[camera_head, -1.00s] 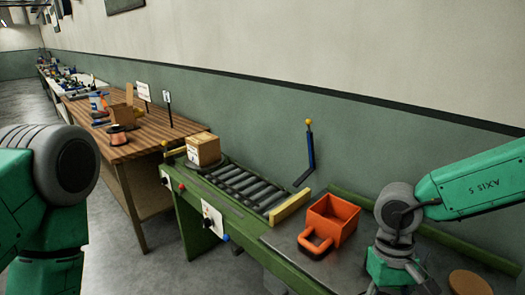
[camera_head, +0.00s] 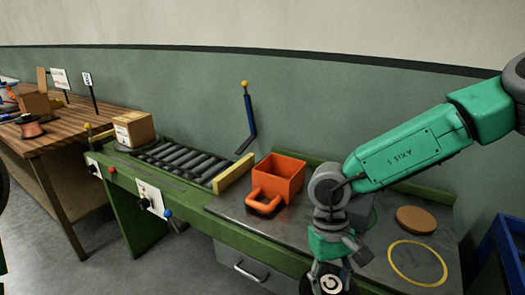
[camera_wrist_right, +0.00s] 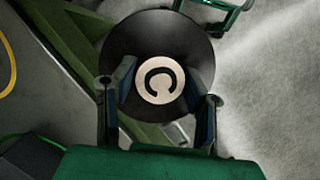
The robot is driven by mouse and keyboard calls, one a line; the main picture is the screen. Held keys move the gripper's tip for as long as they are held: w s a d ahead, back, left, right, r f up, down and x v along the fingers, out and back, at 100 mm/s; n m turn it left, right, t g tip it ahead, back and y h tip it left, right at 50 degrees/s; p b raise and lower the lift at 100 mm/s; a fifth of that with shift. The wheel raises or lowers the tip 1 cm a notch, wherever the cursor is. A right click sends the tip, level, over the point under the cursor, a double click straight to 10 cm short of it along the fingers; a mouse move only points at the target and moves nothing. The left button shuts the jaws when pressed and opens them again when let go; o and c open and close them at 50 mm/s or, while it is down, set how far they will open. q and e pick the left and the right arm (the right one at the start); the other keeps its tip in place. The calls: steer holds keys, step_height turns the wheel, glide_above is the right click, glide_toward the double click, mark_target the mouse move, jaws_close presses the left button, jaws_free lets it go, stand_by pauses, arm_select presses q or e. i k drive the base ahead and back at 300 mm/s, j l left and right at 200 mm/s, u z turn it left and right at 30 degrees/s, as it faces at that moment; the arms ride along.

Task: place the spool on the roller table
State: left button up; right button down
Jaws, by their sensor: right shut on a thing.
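A black spool with a pale round label marked "C" (camera_wrist_right: 160,40) is in my right gripper (camera_wrist_right: 158,92), whose fingers close on it from two sides. In the head view the spool (camera_head: 331,285) shows at the bottom edge, partly cut off, just in front of the green table's front edge. My right gripper is partly hidden there under its own wrist. The roller table (camera_head: 182,158) is green with dark rollers, left of the middle. A cardboard box (camera_head: 133,130) stands at its far left end. My left gripper is out of view.
An orange bin (camera_head: 281,173) and an orange padlock-shaped piece (camera_head: 264,203) lie on the grey top. A yellow ring (camera_head: 417,262) and a brown disc (camera_head: 416,219) are at right. A yellow bar (camera_head: 233,174) bounds the rollers. A wooden bench (camera_head: 70,122) stands left.

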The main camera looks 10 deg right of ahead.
mark_target(418, 261)
steer(key=j+z, duration=0.2)
steer(key=z, duration=0.2)
steer(key=j+z, duration=0.2)
steer(key=z, duration=0.15)
